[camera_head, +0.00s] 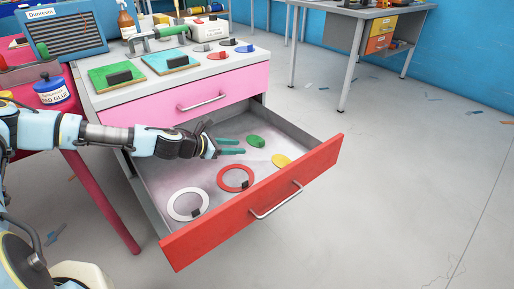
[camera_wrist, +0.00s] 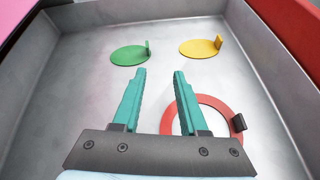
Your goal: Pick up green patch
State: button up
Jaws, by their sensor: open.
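The green patch (camera_head: 256,141) is a flat green disc with a small upright tab, lying on the floor of the open drawer. In the wrist view the green patch (camera_wrist: 130,55) lies beyond my fingertips, slightly to the left. My gripper (camera_head: 240,146) is inside the drawer with its teal fingers pointing toward the patch. In the wrist view my gripper (camera_wrist: 160,72) has its fingers apart with nothing between them. The fingertips look apart from the patch.
The drawer's red front (camera_head: 255,205) and grey walls surround the patches. A yellow patch (camera_head: 281,160), a red ring (camera_head: 236,178) and a white ring (camera_head: 188,204) lie in the drawer. A closed pink drawer (camera_head: 180,98) and a cluttered worktop are above.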

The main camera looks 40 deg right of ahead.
aim_at(259, 147)
jog(key=shift+w+d+f+n+t+h, duration=0.1)
jog(key=shift+w+d+n+t+h, duration=0.15)
jog(key=shift+d+n, duration=0.25)
jog(key=shift+w+d+f+n+t+h, duration=0.15)
jog(key=shift+w+d+n, duration=0.15)
jog(key=shift+d+n, duration=0.15)
jog(key=shift+w+d+n, duration=0.1)
jog(key=shift+d+n, duration=0.15)
jog(key=shift+d, duration=0.1)
jog(key=x, duration=0.4)
jog(key=shift+d+f, duration=0.1)
jog(key=shift+d, duration=0.3)
jog(key=shift+f+x, duration=0.15)
jog(key=shift+x, duration=1.2)
jog(key=shift+f+x, duration=0.2)
jog(key=shift+x, duration=1.1)
jog(key=shift+w+a, duration=0.1)
jog(key=shift+a, duration=0.05)
jog(key=shift+c, duration=0.4)
grip_shut()
